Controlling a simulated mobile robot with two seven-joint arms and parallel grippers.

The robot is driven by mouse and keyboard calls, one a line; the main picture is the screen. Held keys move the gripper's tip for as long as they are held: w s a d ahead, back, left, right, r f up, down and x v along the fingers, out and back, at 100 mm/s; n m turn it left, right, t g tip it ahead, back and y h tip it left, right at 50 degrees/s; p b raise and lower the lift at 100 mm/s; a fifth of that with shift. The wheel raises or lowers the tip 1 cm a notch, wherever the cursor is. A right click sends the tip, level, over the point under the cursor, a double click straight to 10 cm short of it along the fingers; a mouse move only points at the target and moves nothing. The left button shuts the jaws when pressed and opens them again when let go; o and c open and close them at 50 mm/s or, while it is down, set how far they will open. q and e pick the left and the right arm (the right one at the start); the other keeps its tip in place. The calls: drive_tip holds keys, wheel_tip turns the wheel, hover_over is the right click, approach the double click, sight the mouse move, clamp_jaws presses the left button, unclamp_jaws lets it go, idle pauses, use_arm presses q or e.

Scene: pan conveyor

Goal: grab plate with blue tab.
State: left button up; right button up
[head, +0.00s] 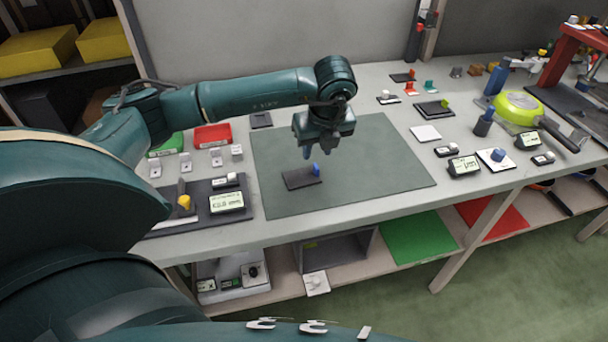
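The plate with the blue tab (300,180) is a small dark flat plate. It lies on the grey-green mat (385,165) in the middle of the bench, and its blue tab (316,170) stands up at its right end. My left gripper (320,152) hangs above and just behind the plate, with its fingers pointing down. The fingers look apart with nothing between them, and a gap shows between them and the plate. My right gripper is not in view.
Left of the mat are a red tray (212,135), a green tray (167,146) and a display unit (226,202). The mat around the plate is clear.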

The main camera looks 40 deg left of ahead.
sight(316, 166)
use_arm(q)
drive_tip(key=x, duration=0.3)
drive_tip(key=d+p+x, duration=0.1)
drive_tip(key=x, duration=0.1)
drive_tip(key=shift+s+a+f, duration=0.1)
drive_tip(key=shift+s+f, duration=0.05)
drive_tip(key=shift+f, duration=0.25)
drive_tip(key=shift+c, duration=0.3)
clamp_jaws()
